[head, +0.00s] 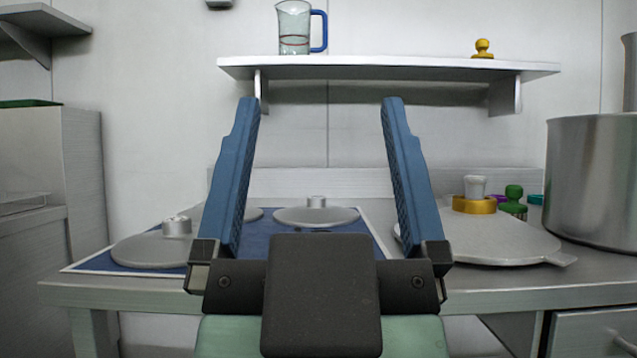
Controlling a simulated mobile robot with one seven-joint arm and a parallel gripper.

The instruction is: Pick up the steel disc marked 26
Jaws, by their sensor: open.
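My gripper (322,100) is open and empty, its two blue fingers raised in front of the table. Grey steel discs with short knobs lie on a blue mat (108,262) with a white border. One disc (148,252) is at the left, partly covered by the left finger. Another disc (350,217) lies between the fingers, farther back.
A grey plate (490,246) with a tab lies at the right, near a yellow ring (474,206) and a green knobbed piece (514,196). A large steel pot (592,180) stands far right. A wall shelf (390,66) above holds a jug (294,28) and a yellow knobbed piece (482,47).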

